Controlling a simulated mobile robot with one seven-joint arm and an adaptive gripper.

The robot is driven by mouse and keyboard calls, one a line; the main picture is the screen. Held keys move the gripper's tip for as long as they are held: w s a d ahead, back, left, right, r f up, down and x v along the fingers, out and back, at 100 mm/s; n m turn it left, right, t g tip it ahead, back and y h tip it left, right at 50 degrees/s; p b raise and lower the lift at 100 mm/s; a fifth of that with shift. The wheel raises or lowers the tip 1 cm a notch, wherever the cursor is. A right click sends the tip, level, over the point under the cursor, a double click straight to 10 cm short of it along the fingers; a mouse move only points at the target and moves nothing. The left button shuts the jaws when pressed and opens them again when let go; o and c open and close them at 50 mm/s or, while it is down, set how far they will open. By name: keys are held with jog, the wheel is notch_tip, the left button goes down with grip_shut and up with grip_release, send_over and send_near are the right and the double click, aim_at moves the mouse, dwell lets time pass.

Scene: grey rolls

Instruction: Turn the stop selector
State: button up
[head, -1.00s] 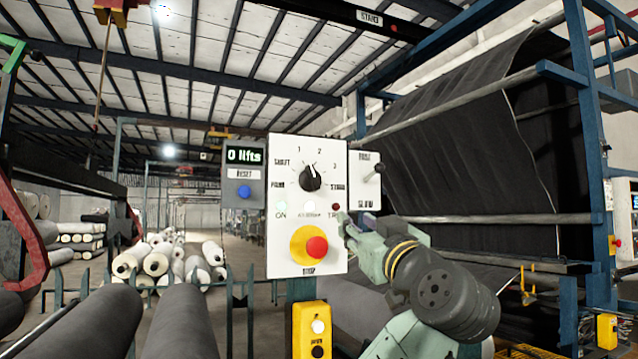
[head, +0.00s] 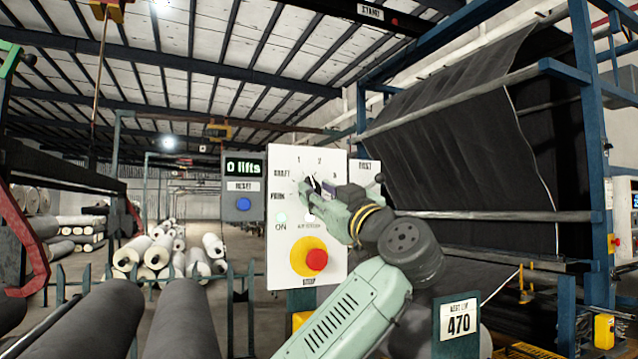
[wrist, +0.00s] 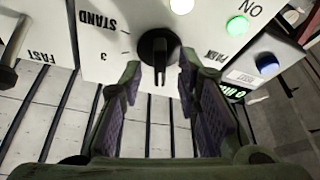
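The stop selector is a black round knob (head: 312,184) on the white panel (head: 279,251), with 1, 2, 3 and worded positions around it. In the head view my gripper (head: 306,200) is in front of it and hides part of the knob and panel. In the wrist view the knob (wrist: 158,42) shows with its black ridge pointing down the picture, away from STAND and PARK. My gripper (wrist: 160,72) is open, its fingers spread to either side of the knob; I cannot tell if they touch it.
A red stop button on a yellow disc (head: 301,254) sits low on the panel. A grey box with a blue button (head: 243,203) and "0 lifts" display is at left. A FAST lever (wrist: 12,52) is beside the panel. Dark rolls (head: 181,320) lie in front.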

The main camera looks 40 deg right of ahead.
jog(key=shift+w+r, duration=0.1)
jog(key=shift+w, duration=0.2)
jog(key=shift+c, duration=0.5)
grip_shut()
